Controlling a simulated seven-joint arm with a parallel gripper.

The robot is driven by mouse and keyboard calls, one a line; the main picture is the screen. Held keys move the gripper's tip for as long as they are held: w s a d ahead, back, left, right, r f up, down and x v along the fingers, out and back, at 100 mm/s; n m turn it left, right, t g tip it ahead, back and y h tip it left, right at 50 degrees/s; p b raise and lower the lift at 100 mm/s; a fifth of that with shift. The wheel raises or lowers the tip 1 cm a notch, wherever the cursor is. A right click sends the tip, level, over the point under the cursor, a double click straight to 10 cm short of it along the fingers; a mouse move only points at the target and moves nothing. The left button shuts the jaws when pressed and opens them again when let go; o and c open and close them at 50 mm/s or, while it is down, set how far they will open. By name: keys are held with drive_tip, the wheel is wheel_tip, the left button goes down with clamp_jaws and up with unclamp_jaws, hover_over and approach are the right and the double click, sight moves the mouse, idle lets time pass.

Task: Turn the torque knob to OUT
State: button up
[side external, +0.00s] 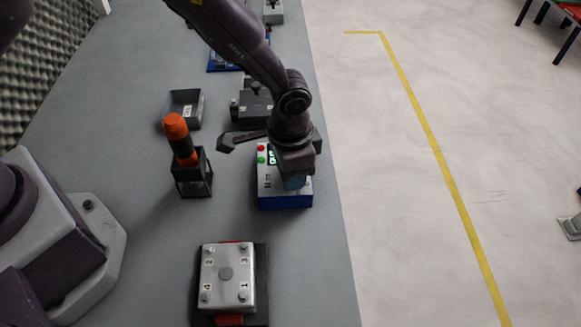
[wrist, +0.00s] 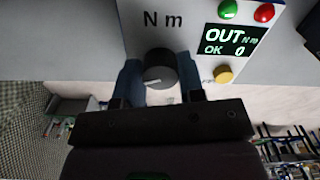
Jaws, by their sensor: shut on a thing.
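The torque tester is a grey box with a blue base (side external: 285,201), near the table's right edge in the side view. Its front panel (wrist: 195,18) shows in the wrist view, with "N m" printed on it. The dark round torque knob (wrist: 160,68) has a pale pointer line, seen pointing roughly left. The green-lit display (wrist: 230,40) reads "OUT Nm" and "OK 0". My gripper (wrist: 158,78) is shut on the knob, one blue finger on each side. In the side view my gripper (side external: 293,182) covers the knob.
A green button (wrist: 229,9), a red button (wrist: 264,12) and a yellow button (wrist: 223,74) sit near the display. An orange-handled tool (side external: 176,130) stands in a dark holder at left. A numbered plate (side external: 227,275) lies in front; an open tray (side external: 183,108) lies behind.

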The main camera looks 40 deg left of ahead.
idle(0.4)
drive_tip(key=o, duration=0.9)
drive_tip(key=shift+r, duration=0.1)
wheel_tip(320, 180, up, 13)
drive_tip(key=shift+f, duration=0.1)
drive_tip(key=s+a+r+n+t, duration=0.2)
drive_tip(key=s+a+r, duration=0.3)
drive_tip(key=s+a, duration=0.1)
drive_tip(key=s+a+r+n+t, duration=0.1)
drive_tip(key=s+a+r+n, duration=0.1)
drive_tip(key=s+a+r, duration=0.4)
drive_tip(key=s+a+r+n+t, duration=0.2)
drive_tip(key=s+a+r, duration=0.4)
drive_tip(key=a, duration=0.3)
drive_tip(key=shift+s+r+n+t, duration=0.15)
drive_tip(key=shift+n+t, duration=0.15)
